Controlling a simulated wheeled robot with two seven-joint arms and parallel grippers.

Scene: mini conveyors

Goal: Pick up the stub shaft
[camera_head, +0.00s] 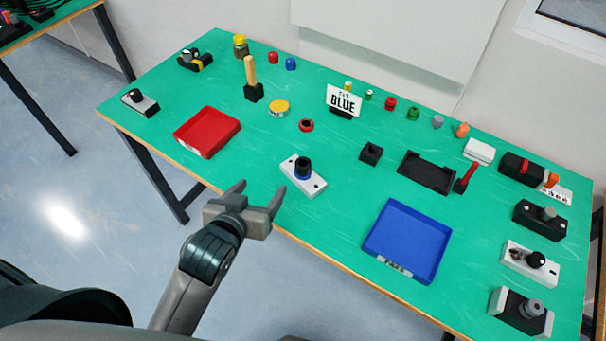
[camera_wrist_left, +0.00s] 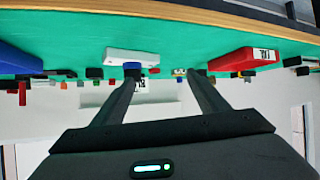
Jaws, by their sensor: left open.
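No part in view is labelled as the stub shaft, so I cannot tell for certain which one it is. A short dark cylinder with a blue collar (camera_head: 303,167) stands upright on a white block (camera_head: 290,182) near the table's front edge. In the wrist view the white block (camera_wrist_left: 118,55) shows beyond my fingers. My left gripper (camera_head: 259,191) is open and empty, at the front edge, left of and nearer than that block, touching nothing. A grey knob-like cylinder (camera_head: 533,305) sits on a black-and-white block at the right. My right gripper is out of view.
A red tray (camera_head: 235,127) lies to the left and a blue tray (camera_head: 443,232) to the right on the green table (camera_head: 240,170). A "BLUE" sign (camera_head: 342,99) stands behind. Several small coloured parts line the back, and more blocks line the right side.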

